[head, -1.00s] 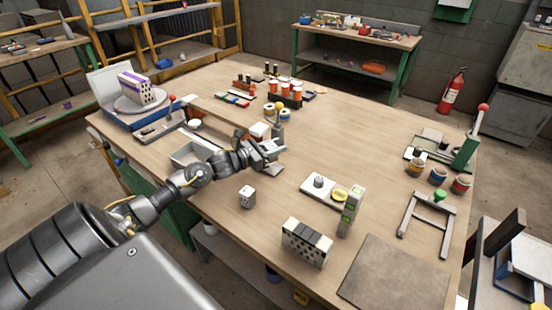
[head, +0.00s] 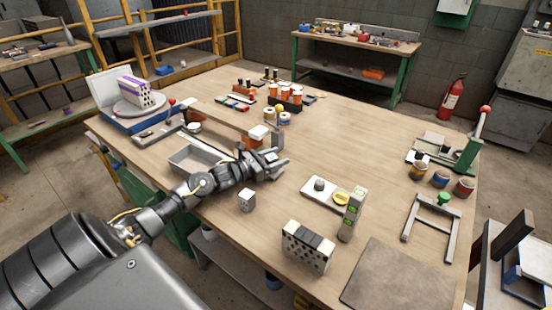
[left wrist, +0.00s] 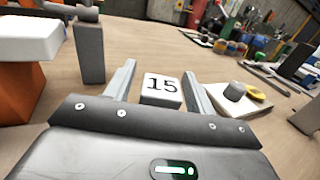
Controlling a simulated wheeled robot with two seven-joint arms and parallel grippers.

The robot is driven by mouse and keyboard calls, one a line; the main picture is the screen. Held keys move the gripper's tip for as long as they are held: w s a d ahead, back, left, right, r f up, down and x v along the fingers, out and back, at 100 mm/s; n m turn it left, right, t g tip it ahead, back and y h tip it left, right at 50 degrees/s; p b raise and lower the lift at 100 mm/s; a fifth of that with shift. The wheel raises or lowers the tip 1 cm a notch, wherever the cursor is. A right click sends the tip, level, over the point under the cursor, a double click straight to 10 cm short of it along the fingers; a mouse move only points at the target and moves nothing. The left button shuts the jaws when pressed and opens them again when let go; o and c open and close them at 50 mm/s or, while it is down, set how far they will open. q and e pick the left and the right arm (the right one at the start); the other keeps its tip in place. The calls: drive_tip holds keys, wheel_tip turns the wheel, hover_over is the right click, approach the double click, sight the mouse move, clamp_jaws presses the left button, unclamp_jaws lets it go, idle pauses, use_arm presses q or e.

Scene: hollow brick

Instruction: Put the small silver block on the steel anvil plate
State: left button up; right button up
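A small pale grey block marked 15 (left wrist: 161,90) shows in the left wrist view between the fingers of my left gripper (left wrist: 158,88). A gap shows on the left side of the block, so the fingers look open around it, not closed on it. In the head view the left gripper (head: 279,162) is low over the middle of the bench, mostly covering this block. A similar small pale cube (head: 247,200) stands apart, nearer the front edge. I cannot identify the steel anvil plate surely; a large flat grey-brown plate (head: 400,280) lies at the front right. My right gripper is not in view.
An orange block with a white top (left wrist: 20,65) and a grey post (left wrist: 88,52) stand left of the gripper.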

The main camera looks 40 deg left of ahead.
use_arm(q)
drive_tip(key=shift+r, duration=0.2)
drive_tip(key=shift+s+a+f, duration=0.15)
drive_tip(key=shift+s+f, duration=0.05)
drive_tip(key=shift+s, duration=0.1)
drive_tip(key=b+v, duration=0.1)
drive_tip(key=v, duration=1)
drive_tip(key=shift+s+a, duration=0.2)
drive_tip(key=shift+b, duration=0.3)
